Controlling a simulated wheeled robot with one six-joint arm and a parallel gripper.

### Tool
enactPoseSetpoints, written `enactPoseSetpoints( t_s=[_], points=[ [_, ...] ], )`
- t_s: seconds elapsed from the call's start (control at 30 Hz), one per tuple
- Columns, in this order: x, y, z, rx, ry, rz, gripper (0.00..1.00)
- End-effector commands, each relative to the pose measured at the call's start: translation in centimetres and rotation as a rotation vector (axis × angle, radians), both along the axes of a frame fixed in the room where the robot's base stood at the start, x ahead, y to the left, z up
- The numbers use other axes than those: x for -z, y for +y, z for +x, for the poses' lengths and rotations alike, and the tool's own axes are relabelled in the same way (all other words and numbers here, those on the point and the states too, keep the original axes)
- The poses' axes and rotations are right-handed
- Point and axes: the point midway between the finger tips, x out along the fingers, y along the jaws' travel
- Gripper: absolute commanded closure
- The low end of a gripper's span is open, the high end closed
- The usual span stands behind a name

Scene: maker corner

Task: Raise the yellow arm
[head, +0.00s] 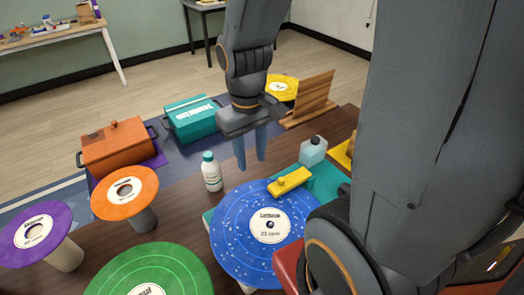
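The yellow arm (290,181) is a short, blocky bar with a small knob on top. It lies low and roughly level at the back right edge of the blue speckled disc (237,236), which has a white centre label. A teal base shows behind it. My gripper (250,167) hangs with its bluish fingers pointing down, to the left of the yellow arm and above the table. Its fingers stand apart with nothing between them. It appears clear of the yellow arm.
A white bottle with a teal cap (211,172) stands just left of my gripper. Orange (125,187), green (150,272) and purple (36,234) discs are at left. Orange (115,146) and teal (192,120) boxes sit behind.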

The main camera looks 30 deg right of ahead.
Motion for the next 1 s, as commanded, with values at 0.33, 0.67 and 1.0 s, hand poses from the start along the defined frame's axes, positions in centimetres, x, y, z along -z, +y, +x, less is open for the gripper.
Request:
enactPoseSetpoints(
  t_s=[0.33,0.67,1.0],
  points=[
    [-0.4,-4.5,-0.3,-0.372,0.380,-0.100,0.67],
    [2.7,-5.6,-1.7,-0.392,0.409,-0.103,0.67],
    [6.3,-6.3,-2.9,-0.391,0.403,-0.105,0.67]
  ],
)
